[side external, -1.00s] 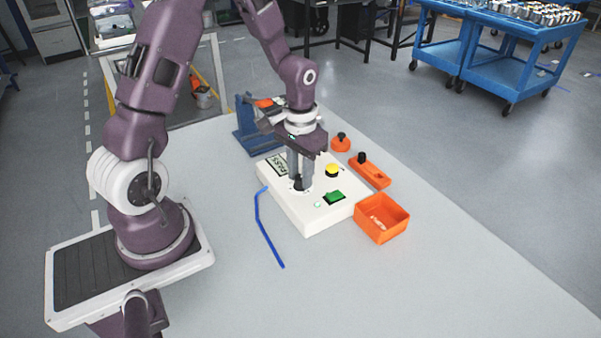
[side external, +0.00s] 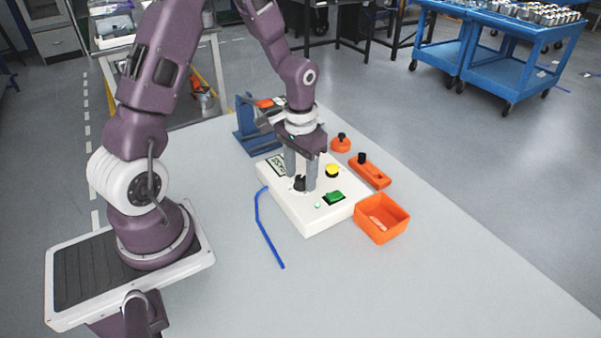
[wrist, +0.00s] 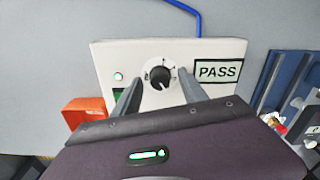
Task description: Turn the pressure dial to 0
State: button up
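The pressure dial (wrist: 160,77) is a black knob with a light pointer mark on a white, marked face. In the side external view the dial (side external: 299,184) stands on the white control box (side external: 314,222). My gripper (side external: 300,182) is open above the box, with one finger on each side of the dial. In the wrist view the fingers of my gripper (wrist: 160,95) are clearly apart, with gaps to the dial.
The box also carries a yellow button (side external: 332,171), a green switch (side external: 334,197) and a PASS display (wrist: 217,71). An orange bin (side external: 382,219) and orange parts (side external: 369,171) stand to its right. A blue rod (side external: 262,228) lies to its left. A blue fixture (side external: 248,132) stands behind.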

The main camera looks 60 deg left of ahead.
aim_at(300, 178)
notch_tip(300, 178, up, 7)
jog(key=shift+r, duration=0.2)
jog(key=s+d+r+m+t, duration=0.1)
jog(key=s+d+r+t, duration=0.1)
jog(key=s+d+r, duration=0.3)
jog(key=s+d+r+m+t, duration=0.1)
jog(key=s+d+r+t, duration=0.2)
jog(key=s+r, duration=0.6)
jog(key=s+d, duration=0.2)
jog(key=s, duration=0.1)
jog(key=shift+s+d+r+t, duration=0.15)
jog(key=shift+d+r+t, duration=0.15)
jog(key=shift+d, duration=0.05)
